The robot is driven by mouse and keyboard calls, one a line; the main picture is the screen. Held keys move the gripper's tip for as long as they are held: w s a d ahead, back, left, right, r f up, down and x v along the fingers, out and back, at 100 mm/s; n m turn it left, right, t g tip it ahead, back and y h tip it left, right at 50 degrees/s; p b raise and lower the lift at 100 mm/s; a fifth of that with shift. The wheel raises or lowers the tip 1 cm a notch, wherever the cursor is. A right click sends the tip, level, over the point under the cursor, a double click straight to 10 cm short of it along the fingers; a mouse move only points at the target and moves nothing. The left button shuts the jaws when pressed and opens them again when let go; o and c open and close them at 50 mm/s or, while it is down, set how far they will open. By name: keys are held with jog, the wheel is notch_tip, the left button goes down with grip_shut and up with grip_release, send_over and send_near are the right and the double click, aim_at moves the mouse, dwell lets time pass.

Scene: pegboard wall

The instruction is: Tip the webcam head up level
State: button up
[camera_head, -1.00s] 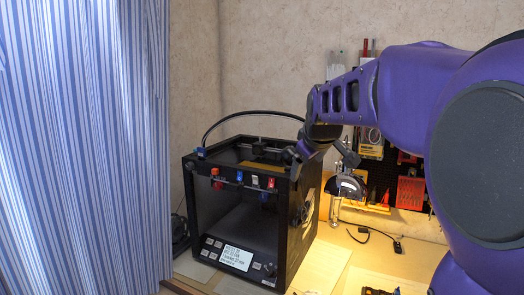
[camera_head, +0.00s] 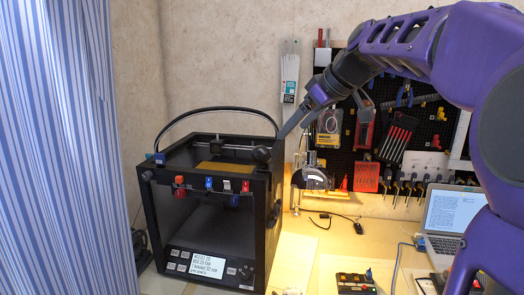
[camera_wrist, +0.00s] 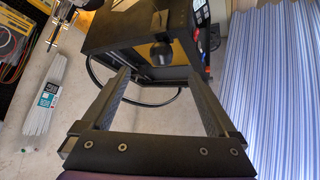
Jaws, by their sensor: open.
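The webcam appears to be the small round black head (camera_head: 262,154) at the top right front of the black 3D printer (camera_head: 269,195). It also shows in the wrist view as a dark ball (camera_wrist: 158,52) against the printer's top, beyond the fingers and roughly between them. It is too small and dark to read its tilt. My gripper (camera_wrist: 160,74) is open, with nothing between its two fingers. In the head view one finger points down and left, above and right of the webcam, apart from it.
A black cable (camera_head: 213,110) arches behind the printer's top. The pegboard (camera_head: 436,142) with tools hangs behind my arm. A lamp-lit bench (camera_head: 350,238) holds a laptop (camera_head: 451,214) at right. A striped curtain (camera_head: 62,150) fills the left. Bare wall stands behind the printer.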

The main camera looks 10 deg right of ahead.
aim_at(269, 153)
jog(key=shift+y, duration=0.3)
jog(key=x, duration=1)
jog(key=p+x, duration=0.1)
jog(key=x, duration=0.4)
jog(key=shift+w+a+r, duration=0.3)
jog(key=shift+w, duration=0.2)
jog(key=shift+c, duration=0.3)
jog(key=c, duration=1.3)
jog(key=b, duration=0.2)
jog(key=t+y+b, duration=0.1)
jog(key=b, duration=0.2)
jog(key=shift+s+d+f, duration=0.1)
jog(key=shift+d+f, duration=0.25)
jog(key=shift+f, duration=0.05)
jog(key=y+b, duration=0.1)
jog(key=b, duration=0.1)
jog(key=m+t+y+b, duration=0.1)
jog(key=b, duration=0.1)
jog(key=shift+s+d+r, duration=0.15)
jog(key=shift+d, duration=0.1)
jog(key=shift+s+d+r+m+t+y+b, duration=0.1)
jog(key=shift+d+r+m+t+y+b, duration=0.1)
jog(key=shift+t+y+b, duration=0.35)
jog(key=shift+s+d+r+m+t+y+b, duration=0.1)
jog(key=shift+r+m+t+y+b, duration=0.2)
jog(key=shift+y, duration=0.35)
jog(key=shift+f, duration=0.1)
